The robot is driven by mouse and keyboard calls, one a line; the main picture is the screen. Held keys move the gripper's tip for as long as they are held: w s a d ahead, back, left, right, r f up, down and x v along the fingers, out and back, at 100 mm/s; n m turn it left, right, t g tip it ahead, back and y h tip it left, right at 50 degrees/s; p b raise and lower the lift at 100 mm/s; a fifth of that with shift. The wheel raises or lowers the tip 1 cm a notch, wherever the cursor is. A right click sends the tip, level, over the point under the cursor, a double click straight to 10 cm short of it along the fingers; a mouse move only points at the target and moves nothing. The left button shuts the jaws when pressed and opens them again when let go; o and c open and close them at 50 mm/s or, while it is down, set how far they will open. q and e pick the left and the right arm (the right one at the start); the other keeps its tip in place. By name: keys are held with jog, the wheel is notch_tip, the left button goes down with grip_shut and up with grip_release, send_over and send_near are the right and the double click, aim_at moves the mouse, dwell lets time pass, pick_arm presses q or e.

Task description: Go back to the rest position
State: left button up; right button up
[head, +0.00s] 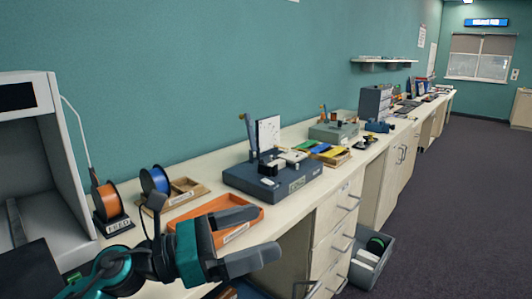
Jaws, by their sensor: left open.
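My left gripper (244,239) shows at the lower middle of the head view. Its two dark grey fingers are spread apart with nothing between them. It is over the front edge of the counter, in front of an orange tray (258,224), part of which it hides. My left arm comes in from the lower left, with teal and black links. My right gripper is not in view.
The long counter (219,170) runs to the back right. It carries a white printer (50,120), an orange spool (108,202), a blue spool (154,179), a wooden tray (184,192) and a dark fixture (272,181). A grey bin (386,254) stands on the floor. The carpet (470,220) at right is clear.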

pick_arm(q)
jog(key=w+a+n+t+y, duration=0.1)
jog(key=a+n+t+y, duration=0.5)
jog(key=n, duration=0.6)
jog(key=w+a+n+t+y, duration=0.25)
jog(key=n+t, duration=0.55)
jog(key=n, duration=0.4)
jog(key=s+a+f+n+g+y, duration=0.3)
jog(key=a+f+n+y, duration=0.65)
jog(key=n, duration=0.45)
jog(key=s+f+n+g, duration=1)
jog(key=s+f+g, duration=0.3)
jog(key=s+f, duration=0.6)
jog(key=w+d+f+t+h, duration=0.1)
jog(key=w+d+f+t, duration=0.1)
jog(key=w+f+t, duration=0.2)
jog(key=shift+w+d+f+t, duration=0.25)
jog(key=shift+d+f+t, duration=0.15)
jog(key=shift+f+t, duration=1.2)
jog(key=shift+f, duration=0.1)
